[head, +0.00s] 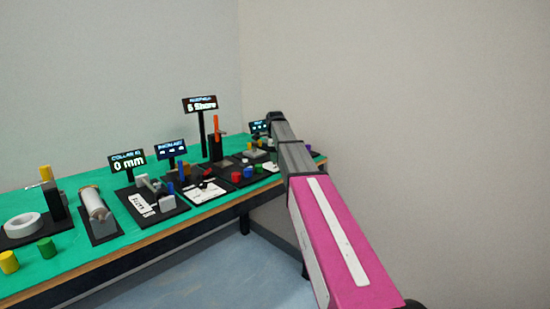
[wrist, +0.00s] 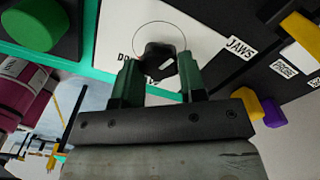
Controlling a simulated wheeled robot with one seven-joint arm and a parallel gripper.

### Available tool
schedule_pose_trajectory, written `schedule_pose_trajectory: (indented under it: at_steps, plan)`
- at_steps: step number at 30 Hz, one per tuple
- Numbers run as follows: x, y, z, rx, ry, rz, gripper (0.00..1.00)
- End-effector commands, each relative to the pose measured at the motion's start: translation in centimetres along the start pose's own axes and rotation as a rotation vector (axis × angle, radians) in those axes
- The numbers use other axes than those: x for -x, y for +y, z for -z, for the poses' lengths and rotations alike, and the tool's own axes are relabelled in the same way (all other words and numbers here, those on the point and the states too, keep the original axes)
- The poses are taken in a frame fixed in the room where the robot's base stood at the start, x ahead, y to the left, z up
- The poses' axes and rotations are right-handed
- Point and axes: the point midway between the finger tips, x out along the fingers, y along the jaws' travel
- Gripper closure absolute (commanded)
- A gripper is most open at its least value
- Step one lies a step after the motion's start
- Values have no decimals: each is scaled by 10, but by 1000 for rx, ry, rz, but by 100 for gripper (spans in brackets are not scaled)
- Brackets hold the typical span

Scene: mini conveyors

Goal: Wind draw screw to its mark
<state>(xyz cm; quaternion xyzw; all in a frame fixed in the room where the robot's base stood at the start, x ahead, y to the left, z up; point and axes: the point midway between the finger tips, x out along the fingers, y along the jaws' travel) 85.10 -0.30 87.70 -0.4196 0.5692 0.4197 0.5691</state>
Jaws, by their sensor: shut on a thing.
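In the wrist view, a black knob (wrist: 158,64), which looks like the draw screw, stands on a white plate (wrist: 115,22). It has a small pale mark on its face. A thin dark circle is drawn around it, with lettering starting "D" partly hidden behind it. My gripper (wrist: 158,58) has its green fingers on either side of the knob and is shut on it. I cannot make out a target mark on the circle. In the head view my arm reaches to the bench's far end and hides the gripper and knob.
In the wrist view, a "JAWS" label (wrist: 240,48), a yellow bar (wrist: 301,34) and a green cylinder (wrist: 35,24) are close by. In the head view, the green bench (head: 120,247) carries several stations. A display (head: 259,128) stands near my arm's end, by the wall.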

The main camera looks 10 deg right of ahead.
Motion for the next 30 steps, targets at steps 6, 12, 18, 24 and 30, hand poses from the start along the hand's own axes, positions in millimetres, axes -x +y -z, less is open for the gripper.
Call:
schedule_pose_trajectory:
  at_steps: [6, 12, 18, 24, 30]
  plan:
    - [1, -1, 0, 205, 0, 0, 86]
    - [1, -2, 0, 394, 0, 0, 86]
    - [1, -3, -1, 584, 0, 1, 86]
    - [1, -4, -2, 774, 0, 1, 86]
    - [1, -4, -2, 964, 0, 1, 86]
